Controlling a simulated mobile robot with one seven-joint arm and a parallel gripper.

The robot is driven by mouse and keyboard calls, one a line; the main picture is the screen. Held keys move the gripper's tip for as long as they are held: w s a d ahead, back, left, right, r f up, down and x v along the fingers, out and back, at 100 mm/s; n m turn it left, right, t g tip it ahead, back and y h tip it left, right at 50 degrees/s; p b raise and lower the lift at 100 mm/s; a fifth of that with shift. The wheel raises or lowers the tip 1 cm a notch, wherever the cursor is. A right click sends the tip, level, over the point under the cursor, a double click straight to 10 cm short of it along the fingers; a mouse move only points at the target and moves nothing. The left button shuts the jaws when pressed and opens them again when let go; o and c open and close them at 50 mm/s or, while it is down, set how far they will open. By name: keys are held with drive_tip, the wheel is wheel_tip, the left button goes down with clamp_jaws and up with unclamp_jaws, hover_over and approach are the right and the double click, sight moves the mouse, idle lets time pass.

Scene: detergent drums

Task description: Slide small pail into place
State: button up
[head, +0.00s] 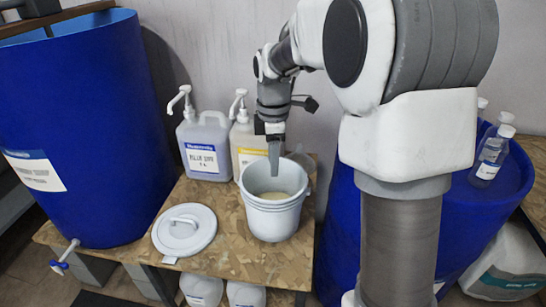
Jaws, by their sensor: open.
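The small pail (272,222) is white and stands upright on the chipboard table, with pale contents showing inside. My gripper (274,170) points down at the pail's opening, its fingers at or just inside the far part of the rim. In this view I cannot tell whether the fingers touch the pail wall. The gripper is open, though the gap between the fingers is hard to see from here. A white round lid with a handle (184,228) lies flat on the table to the left of the pail.
Two pump jugs, one white-grey (204,148) and one yellow-labelled (243,148), stand behind the pail near the wall. A large blue drum (85,120) with a tap is at left. Another blue drum (340,225) stands close right of the table (215,262). Bare table lies in front of the pail.

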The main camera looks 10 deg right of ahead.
sight(273, 201)
drive_tip(key=f+b, duration=0.1)
drive_tip(key=f, duration=0.4)
drive_tip(key=f+b, duration=0.1)
drive_tip(key=f, duration=0.5)
drive_tip(key=f+b, duration=0.2)
drive_tip(key=f, duration=0.3)
drive_tip(key=shift+w+f, duration=0.35)
drive_tip(key=shift+f, duration=0.05)
clamp_jaws()
idle(0.6)
